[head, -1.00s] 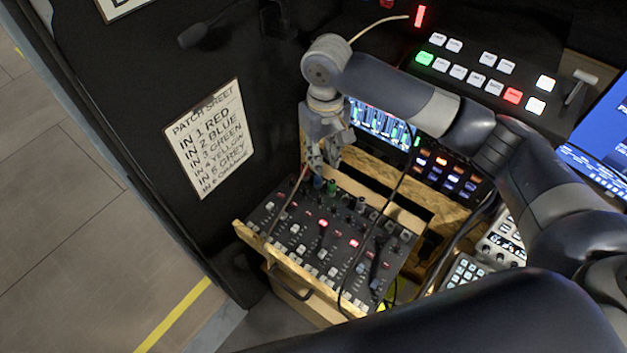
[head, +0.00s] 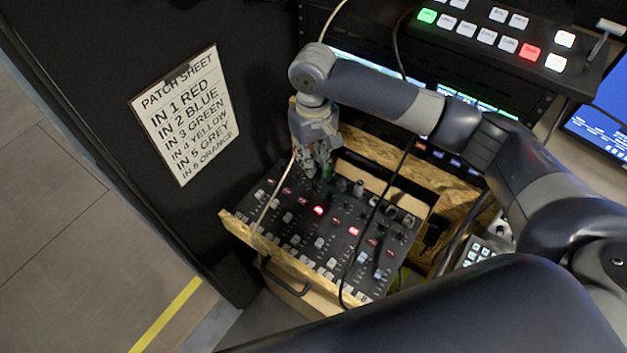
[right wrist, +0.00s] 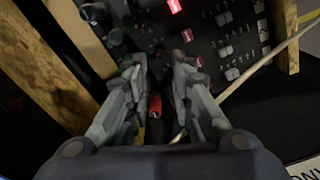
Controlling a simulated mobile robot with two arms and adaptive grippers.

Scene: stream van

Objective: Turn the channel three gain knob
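The mixer (head: 335,222) is a dark panel of knobs, faders and lit buttons in a wooden tray. Its labels are too small to read, so I cannot tell which knob is the channel three gain. My right gripper (head: 316,168) points down over the mixer's far left edge, beside a green plug or knob (head: 327,174). In the right wrist view my right gripper (right wrist: 161,66) has its fingers apart. A red plug (right wrist: 155,105) shows between them, and dark knobs (right wrist: 116,37) stand left of the fingertips. The fingers hide part of the panel. My left gripper is not in view.
A pale cable (head: 275,195) and a black cable (head: 372,215) cross the mixer. Wooden rails (head: 384,157) border its far side. A patch sheet (head: 187,115) hangs on the dark wall at left. A video switcher (head: 500,38) sits behind my arm.

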